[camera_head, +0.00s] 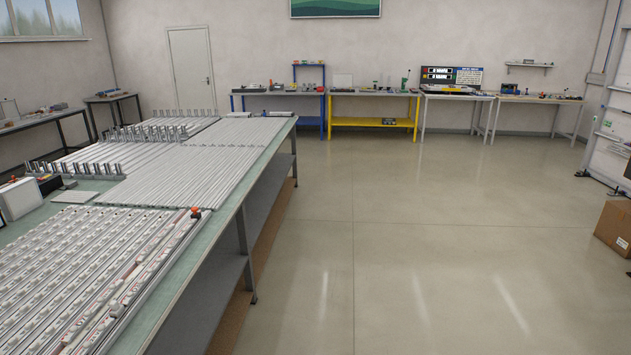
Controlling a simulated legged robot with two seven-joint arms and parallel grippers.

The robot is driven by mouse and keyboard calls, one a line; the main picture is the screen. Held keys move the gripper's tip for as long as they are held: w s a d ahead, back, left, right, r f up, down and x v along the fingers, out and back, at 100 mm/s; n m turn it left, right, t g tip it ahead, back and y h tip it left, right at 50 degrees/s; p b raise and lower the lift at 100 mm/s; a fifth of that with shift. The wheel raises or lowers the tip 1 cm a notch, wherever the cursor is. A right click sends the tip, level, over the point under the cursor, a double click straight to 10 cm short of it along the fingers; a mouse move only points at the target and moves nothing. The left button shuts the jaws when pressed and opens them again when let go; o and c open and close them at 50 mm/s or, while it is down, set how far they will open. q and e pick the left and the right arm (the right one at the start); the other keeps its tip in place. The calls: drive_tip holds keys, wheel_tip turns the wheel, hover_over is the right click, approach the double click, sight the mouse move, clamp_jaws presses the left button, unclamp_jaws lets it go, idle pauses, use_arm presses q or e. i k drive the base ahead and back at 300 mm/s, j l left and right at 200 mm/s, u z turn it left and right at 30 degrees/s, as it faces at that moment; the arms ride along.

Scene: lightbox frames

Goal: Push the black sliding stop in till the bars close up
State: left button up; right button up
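Long pale bars (215,160) lie side by side on the long green-topped table (225,205) at the left. Nearer to me, more rails (90,260) carry rows of small white pieces. A small black part with an orange piece (195,212) sits at the far right end of these rails. A black block (48,185) stands at the table's left side. I cannot tell which of these black parts, if either, is the sliding stop. Neither of my grippers is in view.
Upright metal posts (150,133) stand in rows among the bars. A white box (20,198) sits at the left edge. The floor (400,230) right of the table is clear. A cardboard box (614,226) stands at far right; benches (375,93) line the back wall.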

sight(195, 215)
drive_tip(key=i+l, duration=0.1)
drive_tip(key=i, duration=0.9)
drive_tip(key=i+l, duration=0.1)
drive_tip(key=i, duration=0.85)
